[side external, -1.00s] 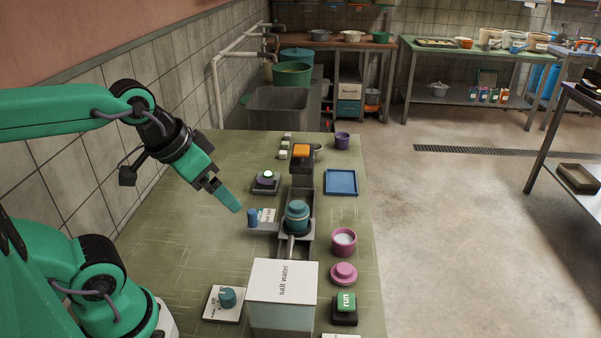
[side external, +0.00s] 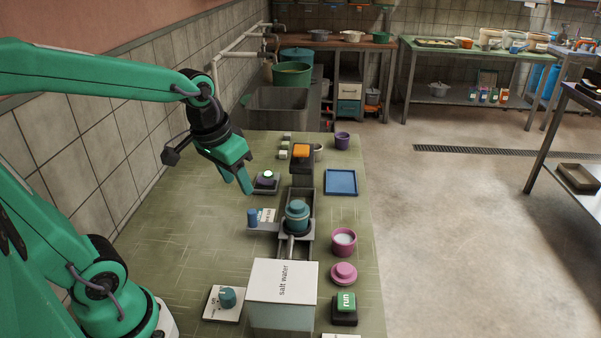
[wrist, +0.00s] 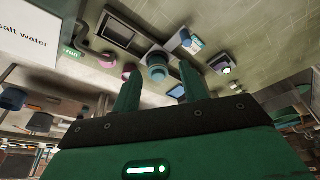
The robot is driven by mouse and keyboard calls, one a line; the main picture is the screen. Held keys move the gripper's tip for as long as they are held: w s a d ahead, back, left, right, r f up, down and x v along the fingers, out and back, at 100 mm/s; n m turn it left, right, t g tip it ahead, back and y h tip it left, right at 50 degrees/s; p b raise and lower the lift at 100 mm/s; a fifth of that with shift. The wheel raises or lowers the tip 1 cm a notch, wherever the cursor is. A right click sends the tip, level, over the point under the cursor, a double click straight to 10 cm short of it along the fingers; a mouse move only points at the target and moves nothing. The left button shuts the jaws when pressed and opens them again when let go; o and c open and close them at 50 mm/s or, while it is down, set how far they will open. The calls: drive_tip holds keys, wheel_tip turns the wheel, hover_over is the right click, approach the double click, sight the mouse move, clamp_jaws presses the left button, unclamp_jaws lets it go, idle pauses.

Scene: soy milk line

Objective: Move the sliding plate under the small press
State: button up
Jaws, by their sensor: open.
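A button with a lit green top (side external: 267,175) is close to my gripper. The "salt water" box (side external: 282,280) stands at the near end of the rail, and a green run button (side external: 346,302) is right of it. A blue tray (side external: 342,182) and pink pots (side external: 343,241) line the right side.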

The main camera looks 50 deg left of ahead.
sight(251, 211)
drive_tip(key=w+a+f+g, duration=0.1)
drive_tip(key=w+a+f, duration=0.1)
drive_tip(key=f, duration=0.1)
drive_tip(key=w+a+f+n+g, duration=0.1)
drive_tip(key=w+a+f, duration=0.1)
drive_tip(key=f, duration=0.1)
drive_tip(key=w+a+f+n+g, duration=0.1)
drive_tip(key=w+a+f, duration=0.1)
drive_tip(key=f, duration=0.1)
drive_tip(key=shift+w+a+f, duration=0.2)
drive_tip(key=shift+w+a, duration=0.05)
drive_tip(key=shift+w, duration=0.1)
drive_tip(key=shift+w+a+f, duration=0.15)
drive_tip(key=shift+a+f, duration=0.1)
drive_tip(key=shift+f, duration=0.15)
drive_tip(key=shift+f, duration=0.1)
drive_tip(key=shift+f, duration=3.8)
clamp_jaws()
